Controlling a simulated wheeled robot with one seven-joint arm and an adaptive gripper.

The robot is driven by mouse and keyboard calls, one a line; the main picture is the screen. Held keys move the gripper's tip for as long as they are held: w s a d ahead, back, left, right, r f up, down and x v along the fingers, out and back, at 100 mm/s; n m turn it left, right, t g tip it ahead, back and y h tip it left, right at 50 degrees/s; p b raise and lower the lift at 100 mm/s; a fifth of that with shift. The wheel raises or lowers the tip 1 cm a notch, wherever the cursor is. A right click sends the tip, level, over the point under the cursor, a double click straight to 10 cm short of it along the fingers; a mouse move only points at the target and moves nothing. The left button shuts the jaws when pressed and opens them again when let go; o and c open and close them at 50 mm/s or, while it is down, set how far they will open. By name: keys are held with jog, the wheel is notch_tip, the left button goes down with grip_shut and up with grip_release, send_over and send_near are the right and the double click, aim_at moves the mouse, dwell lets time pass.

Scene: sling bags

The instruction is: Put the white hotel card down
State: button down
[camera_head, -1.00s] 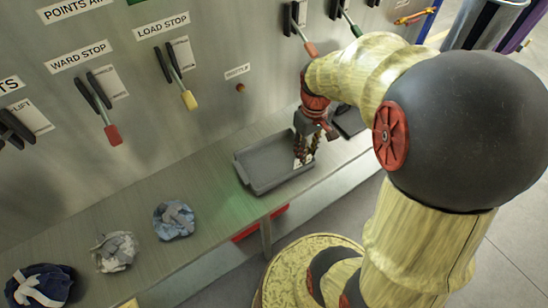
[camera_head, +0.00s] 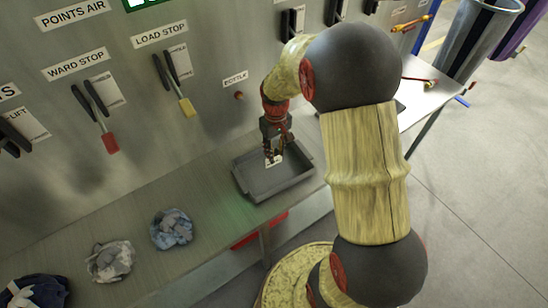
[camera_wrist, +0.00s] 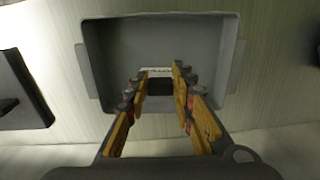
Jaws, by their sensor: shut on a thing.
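The white hotel card (camera_head: 275,160) is a small pale patch at my fingertips in the head view. My gripper (camera_head: 274,153) points down over the grey tray (camera_head: 243,183) and is shut on the card. In the wrist view, a thin white strip of the card (camera_wrist: 156,70) shows between the fingertips of my gripper (camera_wrist: 160,78), with a dark square just below it. The tray (camera_wrist: 92,60) lies beneath, and its visible floor is otherwise bare. I cannot tell whether the card touches the tray floor.
The tray stands on a long bench (camera_head: 120,215) against a metal panel with hanging levers (camera_head: 182,90). To the left lie a blue-grey crumpled bag (camera_head: 171,229), a paler crumpled one (camera_head: 110,261) and a dark blue bag (camera_head: 40,291). A dark flat object (camera_wrist: 20,92) is beside the tray.

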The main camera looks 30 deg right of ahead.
jog(key=shift+w+a+f, duration=0.1)
jog(key=shift+w+f, duration=0.15)
jog(key=shift+f, duration=0.1)
jog(key=shift+w+f, duration=0.1)
jog(key=shift+f, duration=1.45)
jog(key=shift+f, duration=0.15)
jog(key=c, duration=1.5)
grip_release()
